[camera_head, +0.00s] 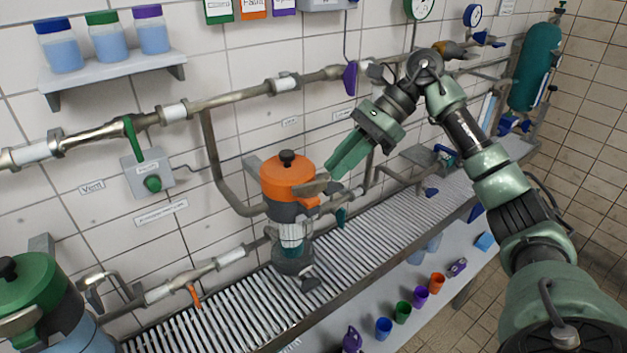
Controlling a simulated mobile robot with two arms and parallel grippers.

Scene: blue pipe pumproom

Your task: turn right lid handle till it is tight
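The right lid is orange with a black knob (287,158) on top, and it sits on a dark vessel (287,212) standing on the slatted bench. Its grey lid handle (311,187) sticks out to the right. My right gripper (332,174) comes in from the right, with its green fingers pointing down and left at the outer end of the handle. The fingers lie close together, and I cannot tell whether they touch or grip the handle. A green lid (32,283) on another vessel is at the lower left. My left gripper is not in view.
Pipes (235,97) run along the tiled wall behind the vessel. A slatted bench (375,235) runs beneath, with several coloured cups below its front edge. A green lever (133,138) and a shelf with jars (115,72) are on the wall at left.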

